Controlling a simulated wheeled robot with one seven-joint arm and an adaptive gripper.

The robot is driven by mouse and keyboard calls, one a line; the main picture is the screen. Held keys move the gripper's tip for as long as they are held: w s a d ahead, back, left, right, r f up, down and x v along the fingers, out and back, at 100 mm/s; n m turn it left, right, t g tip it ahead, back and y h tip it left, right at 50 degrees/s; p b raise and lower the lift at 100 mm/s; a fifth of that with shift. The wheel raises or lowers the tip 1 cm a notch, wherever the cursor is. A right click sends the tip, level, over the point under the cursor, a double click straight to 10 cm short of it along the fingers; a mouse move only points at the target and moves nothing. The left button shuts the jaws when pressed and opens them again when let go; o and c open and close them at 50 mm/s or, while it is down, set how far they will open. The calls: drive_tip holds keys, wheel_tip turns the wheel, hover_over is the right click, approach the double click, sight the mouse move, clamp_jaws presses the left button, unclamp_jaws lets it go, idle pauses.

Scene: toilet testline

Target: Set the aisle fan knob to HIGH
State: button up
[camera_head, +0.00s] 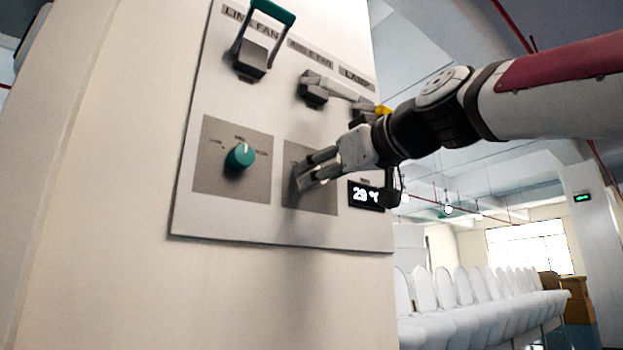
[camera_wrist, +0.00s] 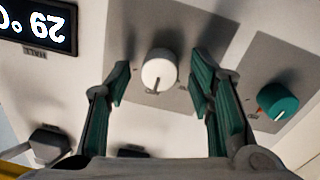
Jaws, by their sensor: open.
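The white aisle fan knob (camera_wrist: 159,70) sits on a grey square plate (camera_head: 325,201) below the AISLE FAN label (camera_head: 310,54). In the wrist view, which shows the panel upside down, its dark pointer line points toward the bottom of the picture. The small marks around it are too blurred to read. My gripper (camera_head: 303,170) is open at this plate, and in the wrist view its two green-padded fingers (camera_wrist: 160,80) stand on either side of the knob, with visible gaps. In the head view the fingers largely hide the knob.
A teal knob (camera_head: 240,156) sits on the left plate, close beside one finger in the wrist view (camera_wrist: 278,101). Above are a green-handled lever (camera_head: 272,10), a white-handled lever (camera_head: 330,86) and a yellow-handled one (camera_head: 383,110). A temperature display (camera_head: 366,195) is at right.

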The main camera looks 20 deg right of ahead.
drive_tip(key=shift+c, duration=0.3)
clamp_jaws()
drive_tip(key=shift+m, duration=0.3)
drive_tip(key=m+p, duration=0.1)
drive_tip(key=m, duration=1)
drive_tip(key=shift+g+p, duration=0.3)
idle(0.4)
